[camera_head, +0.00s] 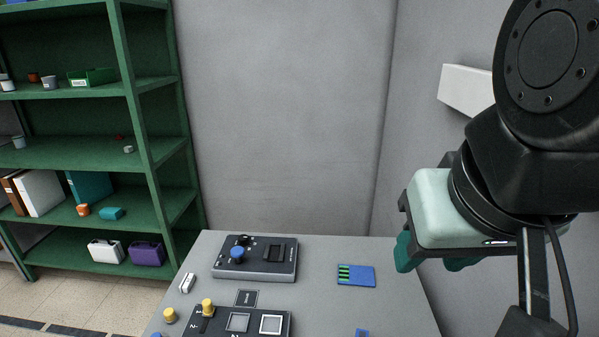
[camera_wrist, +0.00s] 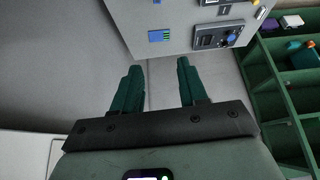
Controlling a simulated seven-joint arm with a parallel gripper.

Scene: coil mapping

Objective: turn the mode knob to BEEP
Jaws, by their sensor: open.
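A dark control box (camera_head: 266,260) lies on the far left part of the grey table, with a blue knob (camera_head: 237,254) on its left side and a dark rectangular part on its right. The lettering around the knob is too small to read. The box also shows in the wrist view (camera_wrist: 216,36), with the blue knob (camera_wrist: 231,38) at its right. My gripper (camera_head: 430,258) is to the right of the table, well apart from the box. In the wrist view its green fingers (camera_wrist: 158,80) are spread with nothing between them.
A blue card (camera_head: 356,275) with green stripes lies right of the box on the table (camera_head: 330,310). A second dark panel (camera_head: 285,325) with a yellow knob (camera_head: 208,307) is in front. A green shelf (camera_head: 150,130) with containers stands at left. The table's right side is mostly clear.

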